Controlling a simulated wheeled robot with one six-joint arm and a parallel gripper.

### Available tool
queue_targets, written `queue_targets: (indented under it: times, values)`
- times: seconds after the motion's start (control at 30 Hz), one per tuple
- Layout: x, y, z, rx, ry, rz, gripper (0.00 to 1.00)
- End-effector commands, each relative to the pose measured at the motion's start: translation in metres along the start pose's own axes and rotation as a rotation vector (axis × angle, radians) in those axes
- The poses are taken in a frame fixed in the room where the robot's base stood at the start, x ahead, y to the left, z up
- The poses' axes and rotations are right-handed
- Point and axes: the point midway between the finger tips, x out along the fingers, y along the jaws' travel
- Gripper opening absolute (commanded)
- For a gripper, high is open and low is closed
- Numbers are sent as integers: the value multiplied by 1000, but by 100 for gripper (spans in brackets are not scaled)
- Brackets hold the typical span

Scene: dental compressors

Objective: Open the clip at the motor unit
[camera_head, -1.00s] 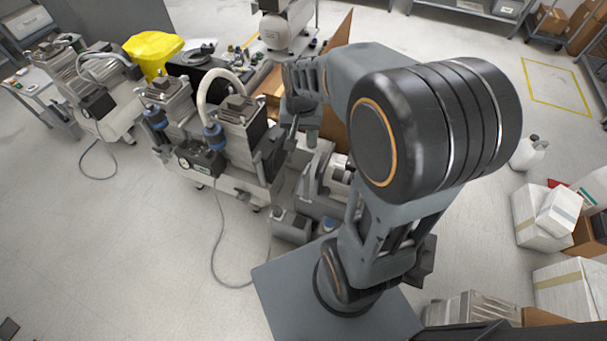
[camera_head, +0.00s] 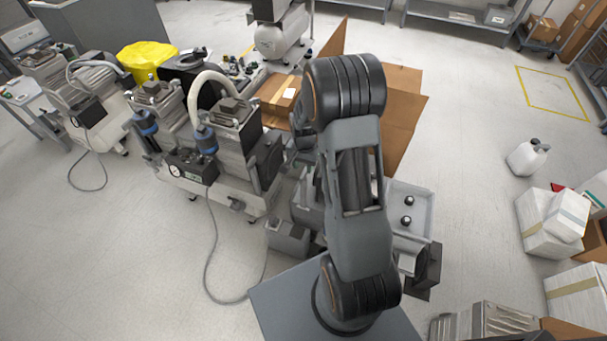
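The motor unit looks to be the grey compressor with finned heads (camera_head: 238,130) and a thick pale hose (camera_head: 207,84), standing left of my arm. A black box with a round gauge (camera_head: 188,168) sits on its front. I cannot make out the clip; it is too small or hidden. My arm rises from its grey base and bends over to the right of the compressor. My gripper is hidden behind my arm, near the compressor's right side, so its fingers do not show.
An open cardboard box (camera_head: 400,118) stands behind my arm. A tray with round black parts (camera_head: 408,207) lies right of it. A second compressor (camera_head: 85,100) and a yellow bag (camera_head: 146,58) are at the left. The front-left floor is clear except for a cable (camera_head: 211,250).

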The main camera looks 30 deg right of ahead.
Motion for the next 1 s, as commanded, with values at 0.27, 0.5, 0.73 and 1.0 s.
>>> queue_targets:
  times: [0.27, 0.5, 0.73, 1.0]
  values:
    - [35, 0, 0, -1, 0, 0, 39]
    - [43, 0, 0, -1, 1, -1, 39]
    - [44, 0, 0, -1, 1, -1, 39]
    - [43, 0, 0, -1, 1, -1, 15]
